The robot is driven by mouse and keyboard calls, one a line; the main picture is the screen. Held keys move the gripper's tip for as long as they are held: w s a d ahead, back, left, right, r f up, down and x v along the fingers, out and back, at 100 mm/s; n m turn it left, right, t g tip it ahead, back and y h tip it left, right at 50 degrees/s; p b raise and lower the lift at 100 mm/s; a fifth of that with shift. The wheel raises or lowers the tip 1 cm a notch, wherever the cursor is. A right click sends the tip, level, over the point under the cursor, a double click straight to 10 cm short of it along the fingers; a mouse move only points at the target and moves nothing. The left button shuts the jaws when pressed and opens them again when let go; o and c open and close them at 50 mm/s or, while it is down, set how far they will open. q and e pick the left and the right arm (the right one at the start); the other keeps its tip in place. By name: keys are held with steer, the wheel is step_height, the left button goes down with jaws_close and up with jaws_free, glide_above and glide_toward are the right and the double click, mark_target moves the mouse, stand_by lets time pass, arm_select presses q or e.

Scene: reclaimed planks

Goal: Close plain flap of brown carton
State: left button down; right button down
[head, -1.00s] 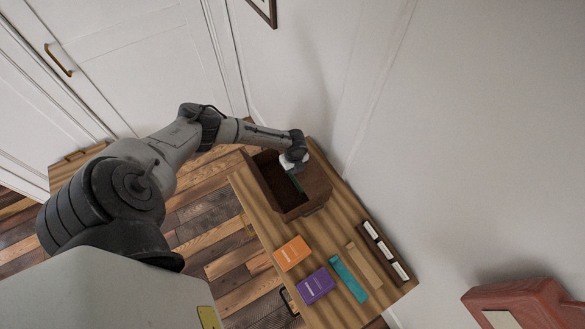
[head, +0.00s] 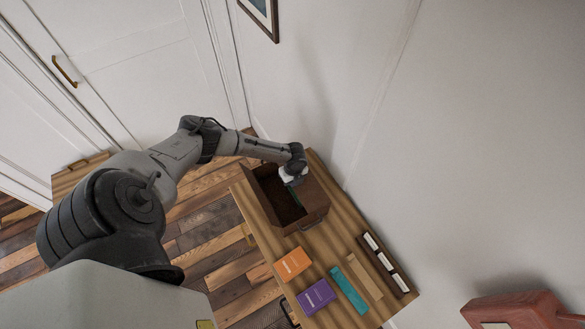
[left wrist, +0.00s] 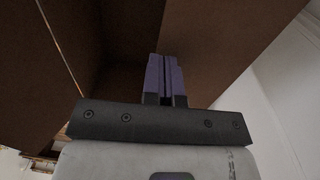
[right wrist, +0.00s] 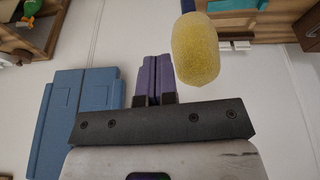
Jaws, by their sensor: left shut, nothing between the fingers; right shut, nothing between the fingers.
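The brown carton (head: 311,221) stands on the striped wooden table with its top open and its inside dark. A brown panel (head: 314,196) lies along its right side; I cannot tell whether this is the plain flap. My left gripper (head: 291,177) is at the far right part of the opening and partly hides the carton. In the left wrist view, the left fingers (left wrist: 164,78) are shut and empty, in front of brown carton panels (left wrist: 220,40); contact is unclear. My right gripper (right wrist: 153,78) is shut and empty, away from the carton, outside the head view.
On the table's near part lie an orange box (head: 292,264), a purple box (head: 316,296), a teal strip (head: 348,290) and a dark rack (head: 387,262). A wall runs close along the table's right side. A yellow rounded thing (right wrist: 195,50) shows near my right gripper.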

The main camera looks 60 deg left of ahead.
arm_select(q)
step_height(320, 180, up, 4)
steer(key=p, duration=0.2)
steer(key=shift+s+p, duration=0.1)
steer(key=shift+p, duration=0.3)
step_height(320, 180, up, 9)
steer(key=b, duration=0.1)
steer(key=shift+b, duration=0.35)
steer(key=shift+r, duration=0.1)
